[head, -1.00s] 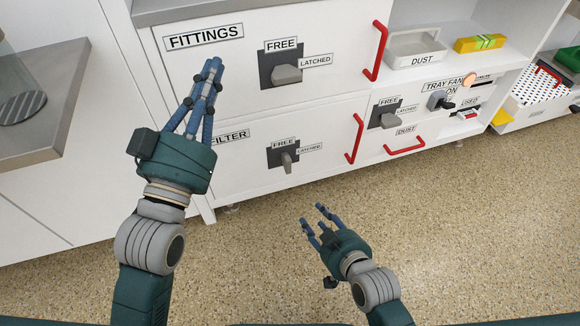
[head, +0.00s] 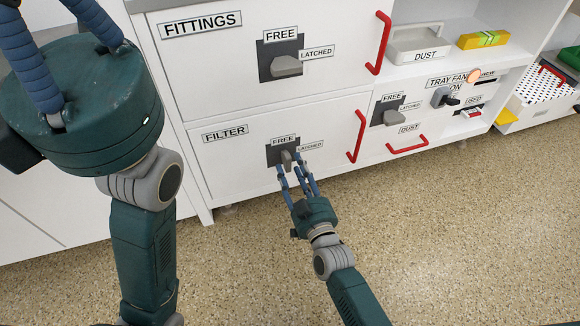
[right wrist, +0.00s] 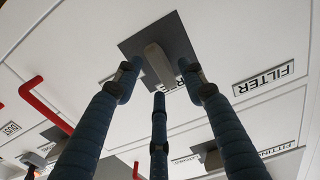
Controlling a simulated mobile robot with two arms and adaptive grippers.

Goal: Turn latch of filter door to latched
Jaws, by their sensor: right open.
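The filter door (head: 235,160) is the lower left white door, with a red handle (head: 357,136). Its grey latch handle (head: 287,158) sits on a dark plate. It stands roughly upright, in line with the FREE label above it; the LATCHED label is to its right. My right gripper (head: 293,172) is open just in front of and below the latch. In the right wrist view its fingers spread around the latch handle (right wrist: 158,65); I cannot tell whether they touch it. My left gripper (head: 60,50) is raised at upper left, its fingertips out of the frame.
The fittings door (head: 225,65) above has a latch (head: 287,66) turned sideways toward LATCHED. To the right are the dust drawer's latch (head: 390,116), its red handle (head: 408,146) and the tray fan switch (head: 443,97). The speckled floor in front is clear.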

